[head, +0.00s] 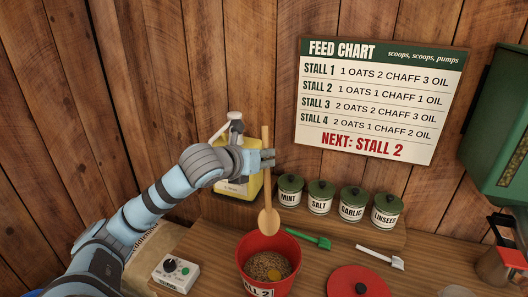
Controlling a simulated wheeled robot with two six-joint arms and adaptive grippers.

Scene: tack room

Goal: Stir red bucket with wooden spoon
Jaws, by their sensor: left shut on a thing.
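The wooden spoon (268,219) hangs upright in the head view, handle up and bowl down. My left gripper (265,158) is shut on its handle. The red bucket (266,242) stands on the bench below, with a partly cut-off label reading "LL 2". It holds brown grain-like feed with a yellow-orange patch on top. The spoon's bowl shows at the bucket's back rim, clear of the feed; whether it is above or behind the rim is hard to tell. My right gripper is not in view.
Behind stand a yellow pump jug (236,188) and several green-lidded jars, including mint (289,192). A control box (175,272) sits left. The feed chart (378,100) reads "Next: Stall 2".

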